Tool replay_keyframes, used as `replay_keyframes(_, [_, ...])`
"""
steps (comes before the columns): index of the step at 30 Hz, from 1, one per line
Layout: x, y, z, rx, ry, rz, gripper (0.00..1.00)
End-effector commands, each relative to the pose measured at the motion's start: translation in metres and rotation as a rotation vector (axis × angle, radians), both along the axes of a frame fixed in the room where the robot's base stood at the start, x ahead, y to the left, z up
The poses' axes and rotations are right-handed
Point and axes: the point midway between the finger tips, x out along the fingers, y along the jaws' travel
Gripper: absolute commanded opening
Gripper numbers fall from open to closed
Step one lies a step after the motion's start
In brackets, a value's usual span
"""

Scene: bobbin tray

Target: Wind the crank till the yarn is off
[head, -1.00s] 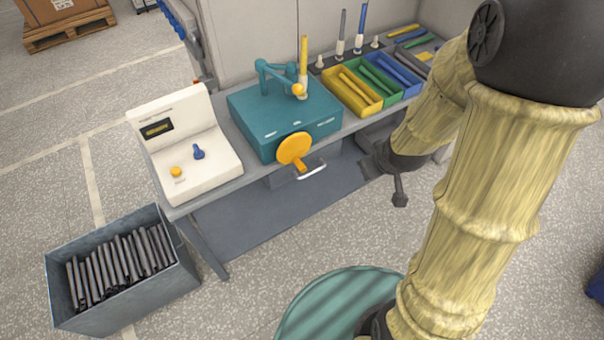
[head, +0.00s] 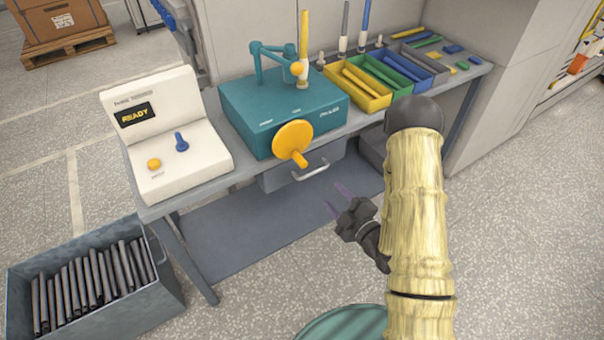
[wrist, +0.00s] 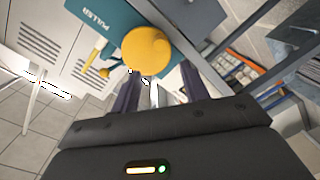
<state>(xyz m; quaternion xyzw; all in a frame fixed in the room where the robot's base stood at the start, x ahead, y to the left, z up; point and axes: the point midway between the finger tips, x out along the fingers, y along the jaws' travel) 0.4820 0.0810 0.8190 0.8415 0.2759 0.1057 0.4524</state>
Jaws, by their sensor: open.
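The yellow crank (head: 293,138), a round disc with a stubby handle, is on the front of the teal winder box (head: 275,110). My gripper (head: 337,199) is open and empty, in front of the bench, below and right of the crank. In the wrist view the crank (wrist: 147,50) shows just beyond the open fingers, apart from them.
A drawer with a pale handle (head: 310,172) sits below the crank. Colored trays (head: 356,97) of bobbins stand right. A grey bin (head: 165,290) of dark rods is on the floor.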

Motion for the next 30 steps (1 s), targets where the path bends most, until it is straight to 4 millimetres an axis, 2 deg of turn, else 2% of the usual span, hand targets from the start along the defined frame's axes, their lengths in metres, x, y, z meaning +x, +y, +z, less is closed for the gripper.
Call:
replay_keyframes(1, [-0.003,-0.001,-0.011,0.01,-0.024,0.001,0.45])
replay_keyframes(17, [-0.003,0.001,-0.007,0.025,-0.07,0.0,0.45])
replay_keyframes(23, [0.015,0.014,-0.005,0.026,-0.072,0.002,0.45])
replay_keyframes(30, [0.05,0.037,-0.005,0.027,-0.073,0.001,0.45])
